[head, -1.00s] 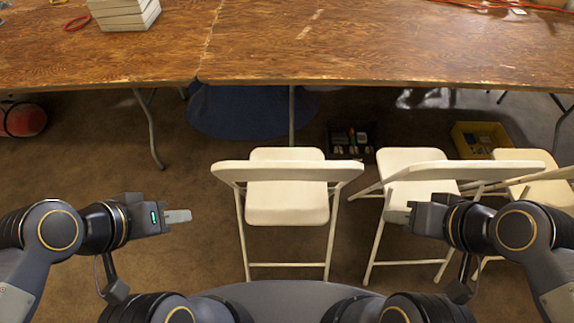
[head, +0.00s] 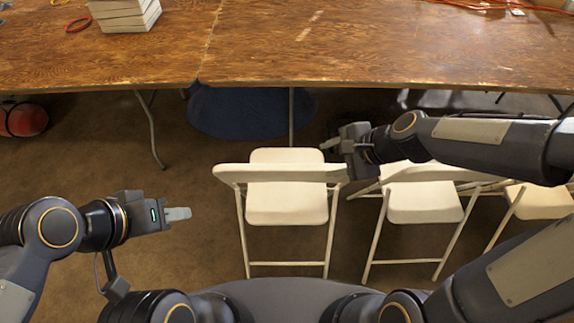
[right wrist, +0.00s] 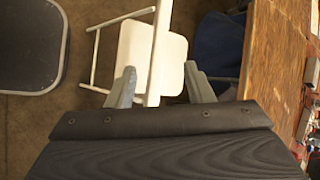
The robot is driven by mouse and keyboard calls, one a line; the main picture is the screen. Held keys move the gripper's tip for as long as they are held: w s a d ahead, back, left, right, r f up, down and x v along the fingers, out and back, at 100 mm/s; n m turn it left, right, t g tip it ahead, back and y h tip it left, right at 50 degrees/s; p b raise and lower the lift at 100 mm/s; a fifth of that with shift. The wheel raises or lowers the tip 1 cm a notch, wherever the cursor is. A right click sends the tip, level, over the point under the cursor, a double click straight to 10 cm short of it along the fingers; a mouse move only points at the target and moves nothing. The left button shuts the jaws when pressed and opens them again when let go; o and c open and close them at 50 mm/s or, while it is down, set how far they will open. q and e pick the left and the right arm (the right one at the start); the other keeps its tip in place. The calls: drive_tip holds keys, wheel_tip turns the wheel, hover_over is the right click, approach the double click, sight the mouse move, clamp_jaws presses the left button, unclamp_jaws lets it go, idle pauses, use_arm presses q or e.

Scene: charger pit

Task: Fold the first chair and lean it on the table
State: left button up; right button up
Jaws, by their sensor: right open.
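A white folding chair (head: 287,203) stands unfolded in the middle of the head view, in front of the table (head: 350,50). Its backrest (head: 250,173) is on the near side. My right gripper (head: 330,143) is at the right end of this backrest. In the right wrist view its open fingers (right wrist: 160,82) stand on either side of the backrest rail (right wrist: 160,45), and the chair seat (right wrist: 137,52) shows beyond. Whether a finger touches the rail cannot be told. My left gripper (head: 178,213) hangs empty left of the chair; its finger gap is not visible.
Another white chair (head: 424,205) and part of a third (head: 540,202) stand to the right, partly behind my right arm. White boxes or books (head: 125,14) are stacked on the table. A blue round thing (head: 235,112) lies under it.

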sight(293, 167)
drive_tip(key=w+a+f+m+b, duration=0.1)
drive_tip(key=w+a+f+b, duration=0.1)
drive_tip(key=a+f, duration=0.1)
drive_tip(key=w+a+f+m+b, duration=0.1)
drive_tip(key=w+a+f+b, duration=0.1)
drive_tip(key=a+f, duration=0.2)
drive_tip(key=w+a+f+b, duration=0.2)
drive_tip(key=a+f, duration=0.1)
drive_tip(key=f, duration=0.4)
drive_tip(key=shift+w+a+f+m+b, duration=0.15)
drive_tip(key=shift+w+a+m+b, duration=0.1)
drive_tip(key=shift+m+b, duration=0.15)
use_arm(q)
wheel_tip(293, 167, down, 6)
drive_tip(key=shift+f, duration=0.25)
use_arm(e)
clamp_jaws()
drive_tip(key=shift+s, duration=0.1)
